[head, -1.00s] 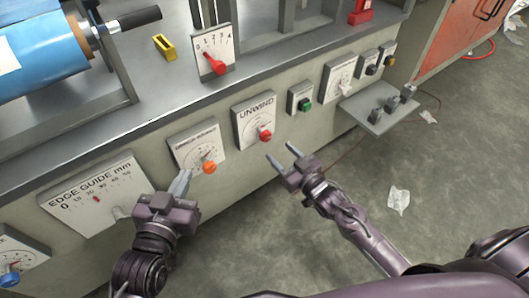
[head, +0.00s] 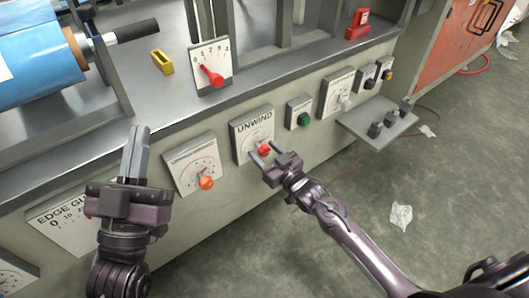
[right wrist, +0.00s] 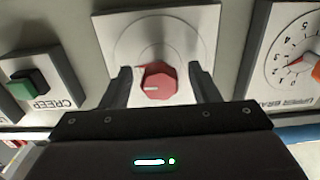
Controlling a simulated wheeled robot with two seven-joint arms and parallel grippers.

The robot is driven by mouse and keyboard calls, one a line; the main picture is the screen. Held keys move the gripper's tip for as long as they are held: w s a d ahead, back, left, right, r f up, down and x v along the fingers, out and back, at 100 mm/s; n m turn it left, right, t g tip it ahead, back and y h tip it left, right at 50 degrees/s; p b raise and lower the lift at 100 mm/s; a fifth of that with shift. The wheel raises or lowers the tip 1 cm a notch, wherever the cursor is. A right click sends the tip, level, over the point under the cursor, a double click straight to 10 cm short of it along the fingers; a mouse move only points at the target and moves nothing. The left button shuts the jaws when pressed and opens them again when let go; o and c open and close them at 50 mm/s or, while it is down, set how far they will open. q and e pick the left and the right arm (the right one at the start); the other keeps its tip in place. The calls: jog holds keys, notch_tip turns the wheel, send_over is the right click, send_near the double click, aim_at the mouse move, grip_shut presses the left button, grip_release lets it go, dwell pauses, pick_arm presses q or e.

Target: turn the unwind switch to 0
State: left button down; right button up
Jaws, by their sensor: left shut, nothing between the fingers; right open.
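The unwind panel (head: 243,139) is a white plate with a round dial on the grey machine front, and its lettering reads UNWIND. Its red knob (head: 265,150) is in the middle of the right wrist view (right wrist: 157,80), with a pale mark on its face; the dial numbers are not readable. My right gripper (head: 262,150) is open at the panel, with one finger on each side of the knob and gaps showing between. My left gripper (head: 138,130) is shut and empty, in front of the machine left of the orange-knob panel.
A panel with an orange knob (head: 206,183) is left of the unwind panel. A green button (head: 304,119) is to its right, marked CREEP in the wrist view. A small shelf (head: 350,123) with grey pegs juts out further right. A red lever (head: 211,76) stands above.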

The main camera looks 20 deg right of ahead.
pick_arm(q)
jog(key=shift+s+a+r+t, duration=0.15)
jog(key=shift+s+r+t, duration=0.2)
jog(key=shift+r, duration=0.3)
pick_arm(e)
jog(key=shift+w+a, duration=0.1)
jog(key=shift+w, duration=0.2)
